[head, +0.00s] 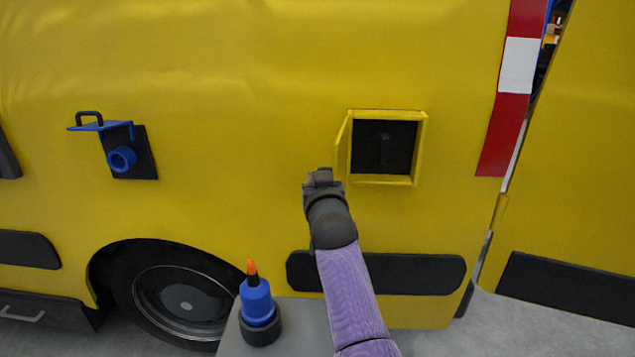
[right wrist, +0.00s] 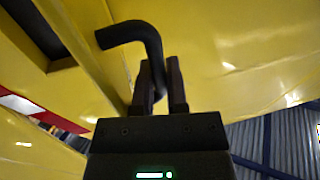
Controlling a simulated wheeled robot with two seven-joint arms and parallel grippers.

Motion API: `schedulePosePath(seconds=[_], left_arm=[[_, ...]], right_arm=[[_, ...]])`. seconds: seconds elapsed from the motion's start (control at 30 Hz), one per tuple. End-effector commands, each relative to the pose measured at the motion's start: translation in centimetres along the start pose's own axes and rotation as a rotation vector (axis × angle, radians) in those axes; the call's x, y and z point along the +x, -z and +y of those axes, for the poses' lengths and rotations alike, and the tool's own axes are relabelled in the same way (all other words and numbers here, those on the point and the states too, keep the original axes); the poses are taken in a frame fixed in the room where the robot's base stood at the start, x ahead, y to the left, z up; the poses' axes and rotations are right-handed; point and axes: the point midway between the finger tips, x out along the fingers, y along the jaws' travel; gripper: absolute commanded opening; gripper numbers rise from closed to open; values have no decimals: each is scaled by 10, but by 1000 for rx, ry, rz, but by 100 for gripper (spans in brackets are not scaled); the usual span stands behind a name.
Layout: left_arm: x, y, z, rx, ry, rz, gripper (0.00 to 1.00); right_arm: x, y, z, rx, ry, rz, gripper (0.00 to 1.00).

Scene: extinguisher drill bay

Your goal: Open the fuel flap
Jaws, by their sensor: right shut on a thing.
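The fuel flap (head: 343,147) is a yellow panel on the left side of a square recess (head: 385,150) in the yellow vehicle side. It stands swung out, seen nearly edge-on, and the dark inside of the recess shows. My right gripper (head: 322,176) is beside the flap's lower left. In the right wrist view, my right gripper (right wrist: 161,85) is shut on the black bent flap handle (right wrist: 140,32), which passes between its fingers. The handle is hidden behind the gripper in the head view. My left gripper is not in view.
A blue bracket with a round port (head: 122,159) sticks out at the left. Below are a wheel (head: 180,300) and a blue bottle with an orange tip (head: 257,300) on a grey surface. Black bumper strips (head: 410,273) run low. A yellow door (head: 580,150) stands at the right.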

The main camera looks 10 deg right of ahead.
Motion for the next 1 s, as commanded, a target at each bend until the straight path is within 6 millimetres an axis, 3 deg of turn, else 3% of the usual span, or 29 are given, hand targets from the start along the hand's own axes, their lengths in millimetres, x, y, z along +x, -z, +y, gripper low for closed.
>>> schedulePosePath(seconds=[0.13, 0.17, 0.23, 0.57, 1.0], left_arm=[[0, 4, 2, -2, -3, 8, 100], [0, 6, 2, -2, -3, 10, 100], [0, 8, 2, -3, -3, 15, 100], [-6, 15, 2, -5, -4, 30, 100], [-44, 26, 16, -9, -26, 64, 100]], right_arm=[[0, 2, 1, 0, -2, 5, 0], [0, 2, 1, 0, -3, 5, 19], [0, 2, 1, 0, -2, 5, 30], [-6, 3, 1, -1, -3, 2, 30], [-82, 4, 2, 0, -3, 3, 30]])
